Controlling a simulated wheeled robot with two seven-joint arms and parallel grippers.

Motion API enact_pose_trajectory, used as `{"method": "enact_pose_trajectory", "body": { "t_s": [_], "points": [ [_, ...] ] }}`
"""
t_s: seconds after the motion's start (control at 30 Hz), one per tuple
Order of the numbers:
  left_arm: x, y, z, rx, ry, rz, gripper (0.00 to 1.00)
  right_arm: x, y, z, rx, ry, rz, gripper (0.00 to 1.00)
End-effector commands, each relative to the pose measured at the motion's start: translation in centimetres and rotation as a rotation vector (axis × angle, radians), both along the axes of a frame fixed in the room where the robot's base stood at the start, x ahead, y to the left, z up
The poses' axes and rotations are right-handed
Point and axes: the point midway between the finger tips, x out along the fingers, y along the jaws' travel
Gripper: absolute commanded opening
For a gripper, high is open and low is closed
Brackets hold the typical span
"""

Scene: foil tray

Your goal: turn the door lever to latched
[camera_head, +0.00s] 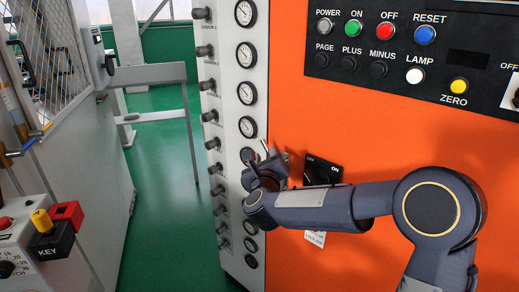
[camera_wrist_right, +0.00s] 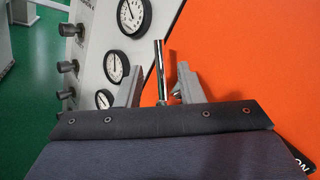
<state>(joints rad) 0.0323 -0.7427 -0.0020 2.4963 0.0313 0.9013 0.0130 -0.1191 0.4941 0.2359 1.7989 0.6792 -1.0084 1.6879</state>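The door lever (camera_wrist_right: 160,62) is a chrome rod on the orange cabinet door. In the right wrist view it stands nearly upright in the picture, between the two fingers of my right gripper (camera_wrist_right: 159,80). The grey fingers are spread, with a visible gap on each side of the rod, so the gripper is open around it and not clamped. In the head view my right gripper (camera_head: 262,158) is in front of the door's left edge and hides most of the lever and its mount. My left gripper is not in view.
A black rotary switch (camera_head: 322,172) sits just right of my gripper. A white panel (camera_head: 228,110) with gauges and knobs stands close on the left. A black button panel (camera_head: 420,50) is above. Green floor (camera_head: 165,160) is clear further left.

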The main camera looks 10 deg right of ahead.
Motion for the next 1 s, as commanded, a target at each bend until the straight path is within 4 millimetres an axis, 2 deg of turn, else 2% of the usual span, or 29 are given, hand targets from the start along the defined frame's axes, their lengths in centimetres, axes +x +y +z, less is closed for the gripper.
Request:
{"method": "enact_pose_trajectory", "body": {
  "t_s": [0.1,0.3,0.47,0.7,0.73,1.0],
  "points": [
    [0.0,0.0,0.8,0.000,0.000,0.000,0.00,2.1,-0.6,0.2,-0.001,0.003,0.000,0.34],
    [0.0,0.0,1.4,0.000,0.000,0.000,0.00,4.8,-1.3,0.1,-0.003,0.003,0.002,0.34],
    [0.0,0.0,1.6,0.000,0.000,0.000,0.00,5.7,-1.6,0.0,-0.004,0.002,0.002,0.34],
    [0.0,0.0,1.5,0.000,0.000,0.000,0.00,5.8,-1.6,0.0,-0.005,0.002,0.004,0.34],
    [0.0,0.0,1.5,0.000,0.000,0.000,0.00,5.8,-1.6,0.0,-0.005,0.002,0.004,0.33],
    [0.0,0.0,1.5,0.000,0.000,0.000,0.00,5.8,-1.6,0.0,-0.005,0.002,0.004,0.00]
  ]
}}
